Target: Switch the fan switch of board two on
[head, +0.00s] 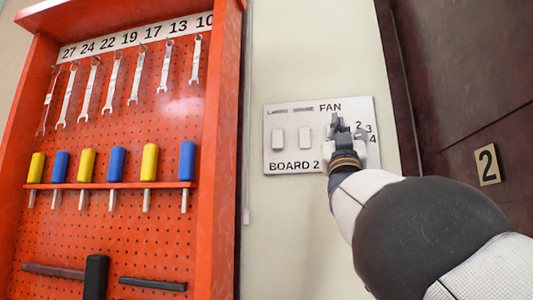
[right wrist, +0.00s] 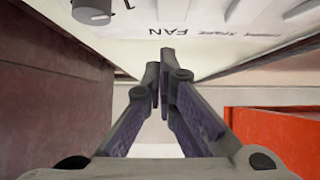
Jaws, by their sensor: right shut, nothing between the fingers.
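Board two (head: 290,164) is a pale plate on the wall, marked BOARD 2. Two white rocker switches (head: 278,140) (head: 304,137) show on it, under small labels I cannot read well. The FAN label (head: 330,107) is at the top edge, and it also shows upside down in the right wrist view (right wrist: 168,31). My right gripper (head: 336,120) is shut and empty, in front of the board just below that label. It hides whatever lies under the label, so I cannot tell the fan switch's position or whether the fingers touch it. My left gripper is not in view.
A round knob (right wrist: 92,10) shows in the right wrist view; numbers 2, 3 and 4 are at the board's right. An orange tool rack (head: 222,160) with wrenches and screwdrivers stands left. A dark brown panel with a number 2 plate (head: 487,165) is right.

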